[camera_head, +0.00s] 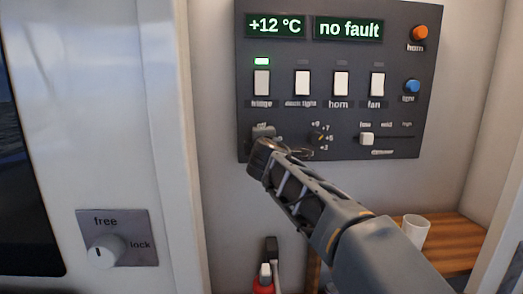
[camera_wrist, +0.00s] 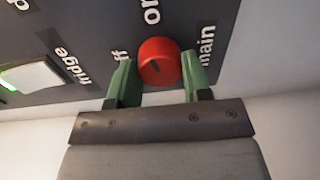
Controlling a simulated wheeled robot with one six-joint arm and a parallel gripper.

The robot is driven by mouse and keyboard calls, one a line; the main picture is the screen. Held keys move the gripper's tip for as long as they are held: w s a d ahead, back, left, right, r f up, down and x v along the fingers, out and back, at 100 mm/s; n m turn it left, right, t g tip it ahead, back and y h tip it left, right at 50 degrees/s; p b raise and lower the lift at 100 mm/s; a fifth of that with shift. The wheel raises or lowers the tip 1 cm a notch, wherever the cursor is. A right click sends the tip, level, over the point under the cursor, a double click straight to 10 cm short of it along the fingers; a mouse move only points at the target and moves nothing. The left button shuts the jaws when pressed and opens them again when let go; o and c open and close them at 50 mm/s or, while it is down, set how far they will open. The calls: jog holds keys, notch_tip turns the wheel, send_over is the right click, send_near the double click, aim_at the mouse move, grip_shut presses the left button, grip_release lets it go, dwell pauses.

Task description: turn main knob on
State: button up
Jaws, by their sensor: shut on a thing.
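The main knob (camera_wrist: 158,62) is red and round, on the dark control panel (camera_head: 340,80). The wrist view shows it between the green fingers of my gripper (camera_wrist: 157,82), which is shut on it. A short dark mark shows on its face; I cannot tell for sure which label it points to. The words "on", "main" and a partly covered "off" surround it. In the head view my gripper (camera_head: 263,134) is at the panel's lower left corner and hides the knob.
A row of white switches, with a green lamp lit over the fridge switch (camera_head: 262,83), sits above my gripper. A dial (camera_head: 318,138) and a slider (camera_head: 367,139) lie to its right. A white cup (camera_head: 415,229) stands on a wooden shelf. A free/lock knob (camera_head: 105,251) is at lower left.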

jog(key=shift+m+b, duration=0.65)
jog(key=shift+m, duration=0.55)
jog(key=o, duration=0.9)
jog(key=s+b, duration=0.1)
jog(key=s, duration=0.3)
jog(key=s+b, duration=0.1)
jog(key=s, duration=0.4)
jog(key=s+b, duration=0.1)
jog(key=s, duration=0.3)
jog(key=shift+s+r, duration=0.3)
jog(key=shift+s, duration=0.1)
jog(key=shift+d+m, duration=0.1)
jog(key=shift+m, duration=0.2)
